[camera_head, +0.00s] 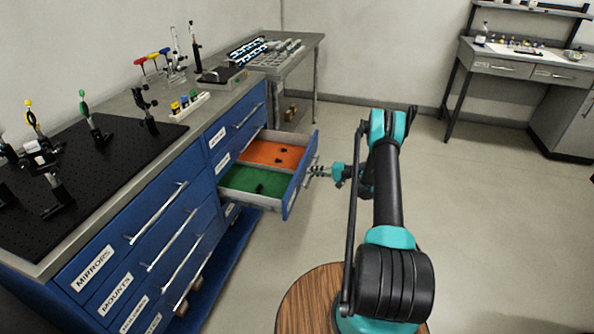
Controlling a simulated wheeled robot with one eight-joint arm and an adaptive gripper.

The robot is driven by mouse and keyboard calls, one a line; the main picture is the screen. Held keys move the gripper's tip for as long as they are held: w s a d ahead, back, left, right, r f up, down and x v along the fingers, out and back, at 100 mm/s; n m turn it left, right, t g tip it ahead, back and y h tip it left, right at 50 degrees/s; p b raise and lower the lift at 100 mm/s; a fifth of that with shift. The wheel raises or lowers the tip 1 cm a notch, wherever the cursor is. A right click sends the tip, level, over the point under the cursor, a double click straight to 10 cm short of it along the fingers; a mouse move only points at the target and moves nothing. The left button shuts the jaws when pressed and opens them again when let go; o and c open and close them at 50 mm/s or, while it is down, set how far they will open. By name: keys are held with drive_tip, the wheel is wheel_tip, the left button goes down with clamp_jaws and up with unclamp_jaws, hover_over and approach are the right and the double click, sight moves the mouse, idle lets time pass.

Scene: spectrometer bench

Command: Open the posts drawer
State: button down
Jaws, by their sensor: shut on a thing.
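A blue drawer (300,174) stands pulled out from the right-hand column of the blue bench cabinet. Its inside has a green-lined section (238,180) and an orange-lined section (262,151), with a few small dark items in them. I cannot read a label on its front, so I cannot tell whether it is the posts drawer. My gripper (316,171) is at the outer side of this drawer front, shut on its handle. The handle is small and mostly hidden by the fingers. My teal and black arm reaches in from the right.
The closed MIRRORS drawer (128,232) and MOUNTS drawer (160,245) are in the left column. A black breadboard (90,165) with optics lies on the bench top. A grey side table (316,42) stands behind. The floor (480,200) to the right is clear.

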drive_tip(key=f+v, duration=0.1)
drive_tip(key=v, duration=0.7)
drive_tip(key=shift+d+f, duration=0.2)
drive_tip(key=shift+f, duration=0.1)
drive_tip(key=c, duration=1.6)
unclamp_jaws()
drive_tip(key=v, duration=1.2)
drive_tip(key=shift+r, duration=0.1)
